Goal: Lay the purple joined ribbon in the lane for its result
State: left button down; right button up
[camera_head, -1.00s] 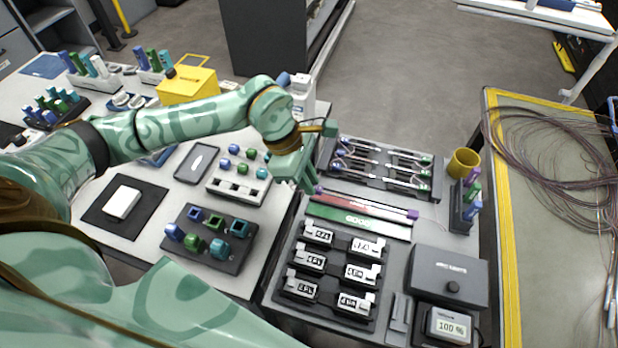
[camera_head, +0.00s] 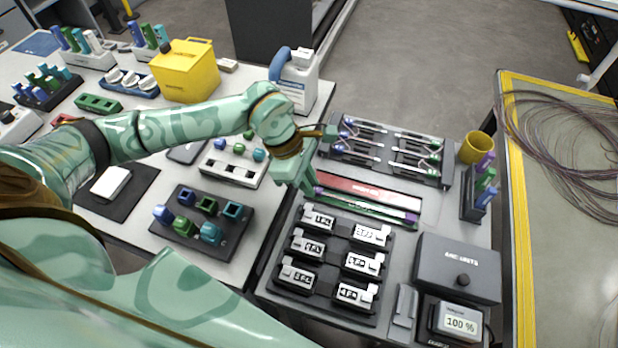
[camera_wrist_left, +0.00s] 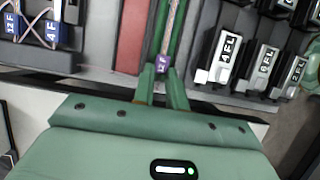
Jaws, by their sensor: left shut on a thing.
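The joined ribbon is a thin pale strand with a purple end clip at each side; its far purple clip (camera_head: 411,218) is at the right end of the green lane (camera_head: 350,208). My left gripper (camera_head: 311,190) is shut on the near purple clip (camera_wrist_left: 162,65) at the lanes' left end. In the left wrist view the strand (camera_wrist_left: 171,25) runs straight away from the fingers, lined up over the green lane. I cannot tell whether the ribbon touches the lane floor. The red lane (camera_head: 370,191) lies beside it and looks empty. My right gripper is out of view.
A rack of numbered grey-white holders (camera_head: 371,235) stands in front of the lanes. A tray with several strands (camera_head: 385,148) lies behind them. A dark box (camera_head: 457,267) and a yellow cup (camera_head: 475,147) are on the right.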

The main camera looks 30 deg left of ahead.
pick_arm(q)
jog(key=c, duration=1.4)
grip_release()
jog(key=shift+o, duration=0.3)
jog(key=shift+s+r, duration=0.1)
jog(key=shift+r, duration=0.05)
jog(key=shift+a, duration=0.1)
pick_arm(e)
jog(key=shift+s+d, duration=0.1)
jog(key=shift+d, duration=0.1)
